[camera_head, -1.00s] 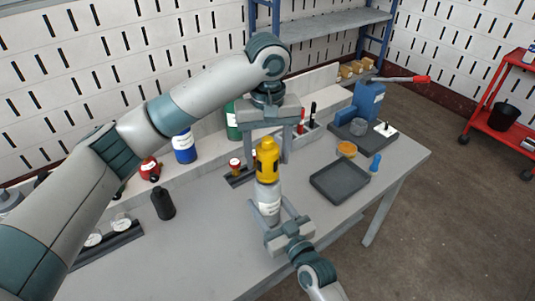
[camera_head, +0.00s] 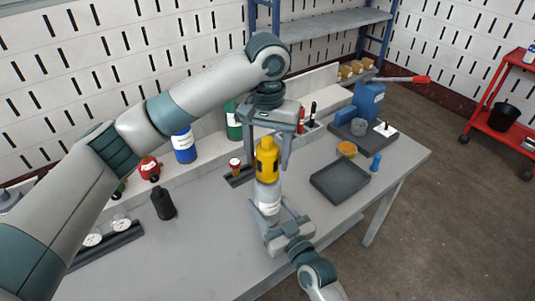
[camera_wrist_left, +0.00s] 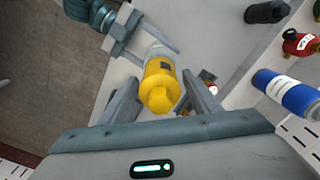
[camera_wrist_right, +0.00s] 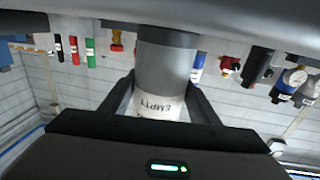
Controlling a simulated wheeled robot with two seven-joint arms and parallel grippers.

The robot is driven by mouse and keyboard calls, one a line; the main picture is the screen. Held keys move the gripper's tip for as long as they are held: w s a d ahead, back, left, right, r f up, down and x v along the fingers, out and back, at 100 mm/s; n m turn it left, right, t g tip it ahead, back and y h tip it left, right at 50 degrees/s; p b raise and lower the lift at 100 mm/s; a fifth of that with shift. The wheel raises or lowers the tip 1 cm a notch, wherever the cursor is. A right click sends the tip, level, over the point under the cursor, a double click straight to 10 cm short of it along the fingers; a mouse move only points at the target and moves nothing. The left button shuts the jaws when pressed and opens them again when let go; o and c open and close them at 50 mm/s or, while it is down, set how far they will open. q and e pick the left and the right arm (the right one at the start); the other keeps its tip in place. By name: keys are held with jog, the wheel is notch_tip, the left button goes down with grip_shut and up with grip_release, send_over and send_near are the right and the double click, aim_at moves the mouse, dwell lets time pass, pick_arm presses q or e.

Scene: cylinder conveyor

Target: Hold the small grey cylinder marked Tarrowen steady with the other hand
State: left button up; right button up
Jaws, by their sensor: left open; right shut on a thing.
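The small grey cylinder (camera_head: 268,192) stands upright above the workbench, with a yellow cap piece (camera_head: 266,160) on top. My right gripper (camera_head: 271,212) is shut on the cylinder's lower part from the front. My left gripper (camera_head: 268,153) is open above, its fingers reaching down on either side of the yellow piece. The left wrist view shows the yellow piece (camera_wrist_left: 160,85) between those fingers, with gaps. The cylinder's base is hidden.
A dark tray (camera_head: 340,181) lies to the right on the workbench (camera_head: 215,230). A black bottle (camera_head: 163,203) stands at the left. Blue (camera_head: 184,146) and green cylinders stand behind. A small red-capped item (camera_head: 235,164) is close to my left gripper.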

pick_arm(q)
jog(key=m, duration=0.4)
jog(key=shift+m, duration=0.8)
jog(key=m, duration=0.3)
jog(key=shift+m, duration=1.5)
jog(key=shift+m, duration=1)
jog(key=m, duration=0.4)
jog(key=shift+f, duration=0.1)
